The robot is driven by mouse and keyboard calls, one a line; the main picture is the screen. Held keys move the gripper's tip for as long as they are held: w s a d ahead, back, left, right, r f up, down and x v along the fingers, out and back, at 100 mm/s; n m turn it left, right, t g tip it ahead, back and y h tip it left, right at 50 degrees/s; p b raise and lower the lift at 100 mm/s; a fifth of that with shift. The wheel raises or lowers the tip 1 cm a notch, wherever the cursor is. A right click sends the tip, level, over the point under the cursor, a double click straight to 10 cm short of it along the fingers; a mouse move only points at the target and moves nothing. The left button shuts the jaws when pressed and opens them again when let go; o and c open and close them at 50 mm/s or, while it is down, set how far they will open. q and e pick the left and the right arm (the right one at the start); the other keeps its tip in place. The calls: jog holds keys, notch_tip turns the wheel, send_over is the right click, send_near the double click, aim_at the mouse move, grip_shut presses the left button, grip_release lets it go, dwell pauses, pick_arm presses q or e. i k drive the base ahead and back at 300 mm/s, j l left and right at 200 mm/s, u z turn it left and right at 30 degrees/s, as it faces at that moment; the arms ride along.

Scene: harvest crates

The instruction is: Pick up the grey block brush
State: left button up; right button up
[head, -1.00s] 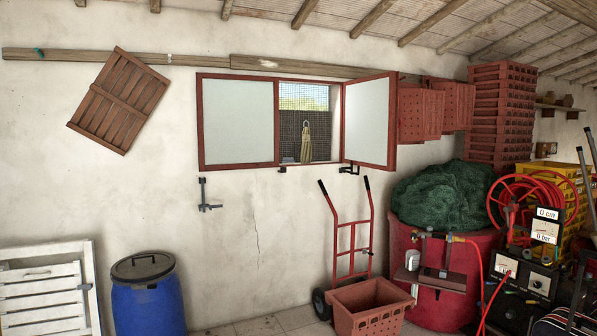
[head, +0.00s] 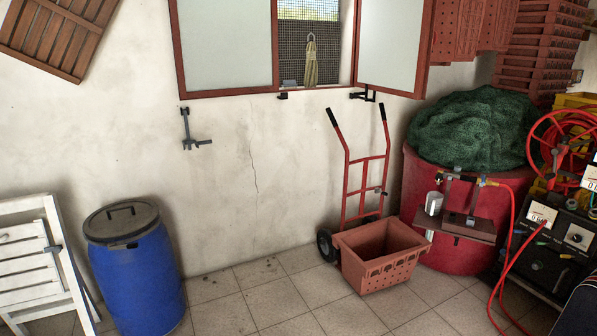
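A small grey object (head: 289,83) sits on the window sill at the lower left of the open part. It could be the grey block brush, but it is too small to be sure. A yellowish bundle (head: 311,62) hangs beside it in front of the dark mesh. Neither of my grippers shows in the head view.
A red hand truck (head: 363,180) leans at the wall below the window, with a red crate (head: 385,272) in front. A blue barrel (head: 137,285) stands left. A red tub (head: 415,185) with green netting (head: 475,130) stands right. Tiled floor (head: 255,300) is clear between.

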aim_at(289, 84)
jog(key=i+j+u, duration=0.1)
jog(key=i+u, duration=0.35)
jog(key=i, duration=1.45)
